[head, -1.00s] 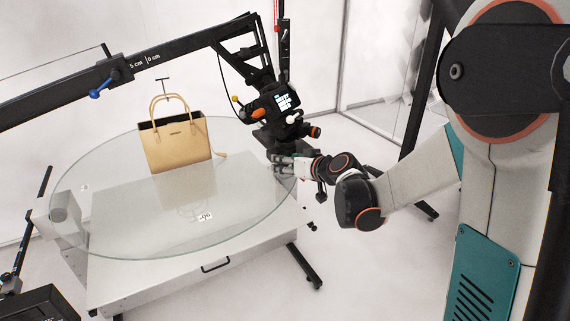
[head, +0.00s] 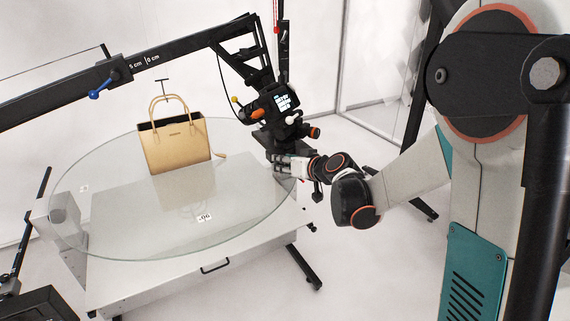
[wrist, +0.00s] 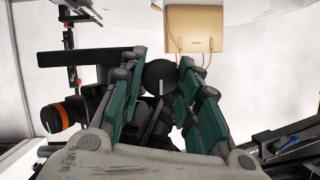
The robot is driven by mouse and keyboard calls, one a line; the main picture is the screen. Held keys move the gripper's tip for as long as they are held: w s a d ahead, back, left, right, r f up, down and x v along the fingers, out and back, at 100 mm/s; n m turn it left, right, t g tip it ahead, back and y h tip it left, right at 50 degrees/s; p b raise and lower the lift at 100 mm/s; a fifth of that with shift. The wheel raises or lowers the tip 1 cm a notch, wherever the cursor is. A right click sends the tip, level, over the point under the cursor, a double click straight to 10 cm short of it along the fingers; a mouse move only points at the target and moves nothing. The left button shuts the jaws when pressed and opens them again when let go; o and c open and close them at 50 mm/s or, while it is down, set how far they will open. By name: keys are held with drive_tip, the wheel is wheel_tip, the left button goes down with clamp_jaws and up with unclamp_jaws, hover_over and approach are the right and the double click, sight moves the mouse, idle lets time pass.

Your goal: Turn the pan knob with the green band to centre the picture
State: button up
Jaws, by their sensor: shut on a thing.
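My gripper (wrist: 162,66) has its two teal-and-grey fingers closed on a round black knob (wrist: 158,76) with a short white mark, in the wrist view. I cannot make out a green band on it; the fingers cover its sides. The knob is hidden there. A tan handbag (head: 176,146) stands upright on the glass turntable (head: 110,215); the bag also shows upside down in the wrist view (wrist: 194,30).
A black boom arm (head: 60,92) with a blue lever (head: 97,94) crosses the upper left and carries the camera. The turntable's white base (head: 160,275) is close to my wrist. A dark monitor (head: 38,305) stands at lower left. Floor shows at lower right of the base.

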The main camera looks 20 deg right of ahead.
drive_tip(key=shift+d+f+m+y+b, duration=0.1)
drive_tip(key=shift+m+y+b, duration=1.5)
drive_tip(key=shift+m+b, duration=0.6)
drive_tip(key=o, duration=1.1)
drive_tip(key=shift+c, duration=0.2)
drive_tip(key=shift+d, duration=0.1)
